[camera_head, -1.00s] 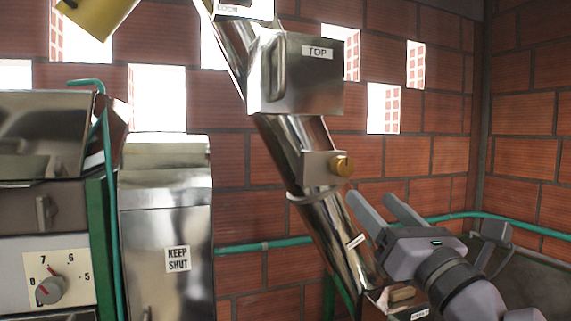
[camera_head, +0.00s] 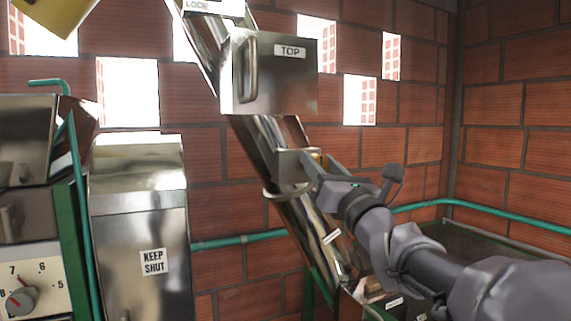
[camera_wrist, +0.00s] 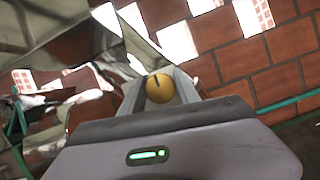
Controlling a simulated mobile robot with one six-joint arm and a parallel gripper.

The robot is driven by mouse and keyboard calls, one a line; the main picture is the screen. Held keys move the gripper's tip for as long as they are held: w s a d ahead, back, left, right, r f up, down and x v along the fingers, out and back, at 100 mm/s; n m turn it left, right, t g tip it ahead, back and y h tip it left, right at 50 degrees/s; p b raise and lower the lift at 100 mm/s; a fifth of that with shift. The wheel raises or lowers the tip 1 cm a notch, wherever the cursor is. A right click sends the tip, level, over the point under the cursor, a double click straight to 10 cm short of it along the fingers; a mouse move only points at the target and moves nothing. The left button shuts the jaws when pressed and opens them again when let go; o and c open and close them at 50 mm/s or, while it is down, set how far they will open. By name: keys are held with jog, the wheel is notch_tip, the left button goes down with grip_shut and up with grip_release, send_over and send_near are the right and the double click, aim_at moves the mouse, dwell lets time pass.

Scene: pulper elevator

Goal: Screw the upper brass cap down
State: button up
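The upper brass cap (camera_head: 318,157) sits on a metal block (camera_head: 293,164) on the slanted steel tube (camera_head: 257,137), below the box labelled TOP. It is mostly hidden by my gripper in the head view. In the wrist view the round brass cap (camera_wrist: 160,88) shows a dark mark near its top. My gripper (camera_head: 322,168) is at the cap, with one finger on each side of it. In the wrist view my gripper (camera_wrist: 161,90) has the cap between its fingers. I cannot tell whether the fingers press on it or leave a small gap.
The steel box labelled TOP (camera_head: 275,75) juts out above the cap. A ring clamp (camera_head: 288,190) circles the tube below. A KEEP SHUT cabinet (camera_head: 140,240) and a dial panel (camera_head: 30,285) stand left. A teal pipe (camera_head: 480,207) runs along the brick wall.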

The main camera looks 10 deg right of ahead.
grip_shut()
jog(key=shift+b, duration=0.3)
